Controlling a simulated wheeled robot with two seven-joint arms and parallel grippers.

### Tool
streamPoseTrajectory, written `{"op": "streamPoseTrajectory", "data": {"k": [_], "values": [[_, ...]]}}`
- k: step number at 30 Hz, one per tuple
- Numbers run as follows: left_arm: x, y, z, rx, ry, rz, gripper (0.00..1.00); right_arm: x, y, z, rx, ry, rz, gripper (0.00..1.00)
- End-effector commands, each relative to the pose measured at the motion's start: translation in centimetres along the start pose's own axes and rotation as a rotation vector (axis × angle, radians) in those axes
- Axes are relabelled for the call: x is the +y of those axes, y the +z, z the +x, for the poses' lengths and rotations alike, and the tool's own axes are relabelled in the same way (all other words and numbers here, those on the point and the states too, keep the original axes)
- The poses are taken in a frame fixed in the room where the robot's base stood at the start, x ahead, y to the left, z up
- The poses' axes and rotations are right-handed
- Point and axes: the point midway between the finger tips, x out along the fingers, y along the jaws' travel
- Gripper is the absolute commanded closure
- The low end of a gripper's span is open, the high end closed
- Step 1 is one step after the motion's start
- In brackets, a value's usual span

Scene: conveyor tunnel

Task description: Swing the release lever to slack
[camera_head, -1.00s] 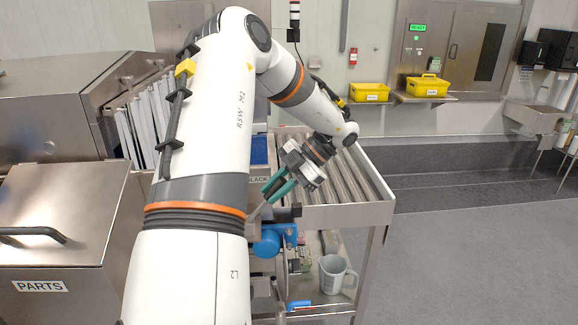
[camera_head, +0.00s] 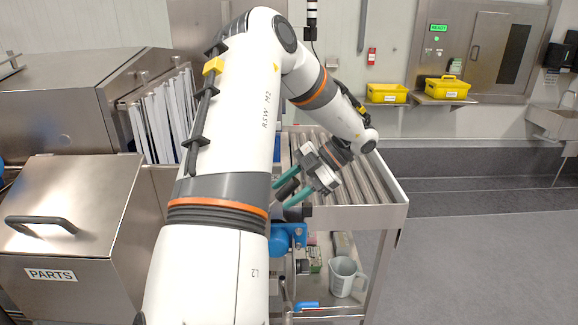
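My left gripper (camera_head: 282,196) has two green fingers spread apart, pointing down and left at the near end of the roller conveyor. A dark rounded piece (camera_head: 288,188) shows between the fingers. It may be the grip of the release lever, but I cannot tell whether it touches them. The rest of the lever and its position label are hidden behind my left arm. My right gripper is not in view.
The roller conveyor (camera_head: 366,182) runs behind the gripper. A grey jug (camera_head: 343,277) stands on the shelf below. A steel bin marked PARTS (camera_head: 100,240) stands at left. Two yellow boxes (camera_head: 387,93) (camera_head: 447,88) are on the wall shelf. The floor at right is clear.

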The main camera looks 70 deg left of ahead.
Motion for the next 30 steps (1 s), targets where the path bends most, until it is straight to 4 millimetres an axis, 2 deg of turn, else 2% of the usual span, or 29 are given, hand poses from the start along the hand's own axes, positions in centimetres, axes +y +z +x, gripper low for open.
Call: {"op": "streamPoseTrajectory", "data": {"k": [5, 8, 15, 21, 25, 30], "values": [[0.0, -0.1, -0.4, 0.001, -0.001, -0.002, 0.56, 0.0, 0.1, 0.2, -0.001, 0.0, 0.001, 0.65], [0.0, -0.2, -1.4, 0.003, -0.002, -0.003, 0.56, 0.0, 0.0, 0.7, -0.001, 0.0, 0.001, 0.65], [0.1, -0.4, -6.4, 0.003, -0.004, -0.005, 0.56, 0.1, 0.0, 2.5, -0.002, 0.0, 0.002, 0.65], [0.1, -0.3, -10.1, 0.001, -0.002, -0.002, 0.56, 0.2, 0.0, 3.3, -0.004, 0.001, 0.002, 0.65], [0.1, -0.2, -11.4, -0.001, -0.002, 0.0, 0.56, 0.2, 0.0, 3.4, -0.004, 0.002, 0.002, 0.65], [0.1, -0.2, -12.1, 0.0, 0.0, 0.001, 0.56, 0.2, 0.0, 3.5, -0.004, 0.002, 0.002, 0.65]]}}
